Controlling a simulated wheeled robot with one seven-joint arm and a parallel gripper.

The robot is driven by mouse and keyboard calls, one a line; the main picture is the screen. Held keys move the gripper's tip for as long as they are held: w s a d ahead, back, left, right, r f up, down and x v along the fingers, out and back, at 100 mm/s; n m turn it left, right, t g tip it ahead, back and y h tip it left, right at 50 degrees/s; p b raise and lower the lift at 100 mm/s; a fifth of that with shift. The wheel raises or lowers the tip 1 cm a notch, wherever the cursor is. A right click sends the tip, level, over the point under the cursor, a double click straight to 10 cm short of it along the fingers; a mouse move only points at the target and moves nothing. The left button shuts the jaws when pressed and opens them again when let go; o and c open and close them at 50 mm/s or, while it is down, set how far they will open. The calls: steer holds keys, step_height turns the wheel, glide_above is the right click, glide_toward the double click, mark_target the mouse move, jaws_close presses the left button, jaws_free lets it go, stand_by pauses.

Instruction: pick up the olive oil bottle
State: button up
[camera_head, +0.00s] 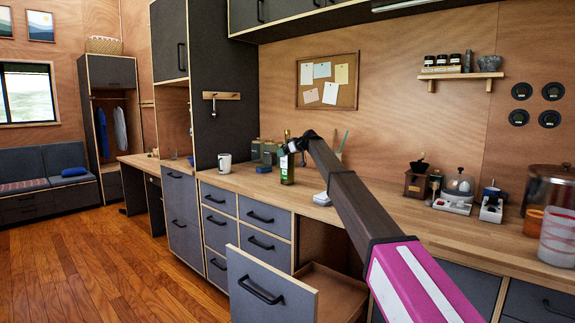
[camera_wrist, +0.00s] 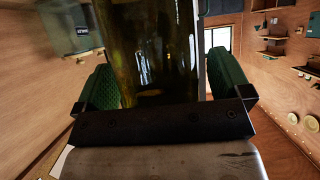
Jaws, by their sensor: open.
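The olive oil bottle (camera_head: 287,166) stands upright on the wooden counter (camera_head: 240,180), dark green glass with a pale label. My gripper (camera_head: 294,146) is at the bottle's upper part in the head view, at the end of my arm. In the wrist view the bottle (camera_wrist: 150,50) fills the middle as greenish-brown glass. It stands between the two green finger pads of my gripper (camera_wrist: 165,88), one on each side. The jaws are open, with a gap beside the right pad. Whether the left pad touches the glass is hard to tell.
A white mug (camera_head: 224,163) and dark canisters (camera_head: 268,151) stand left of the bottle. A small white-and-blue item (camera_head: 322,199) lies to its right. A coffee grinder (camera_head: 417,181) is farther right. A lower drawer (camera_head: 268,288) is pulled out below the counter.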

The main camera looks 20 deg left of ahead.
steer(key=c, duration=1.5)
jaws_close()
steer(key=shift+r, duration=0.1)
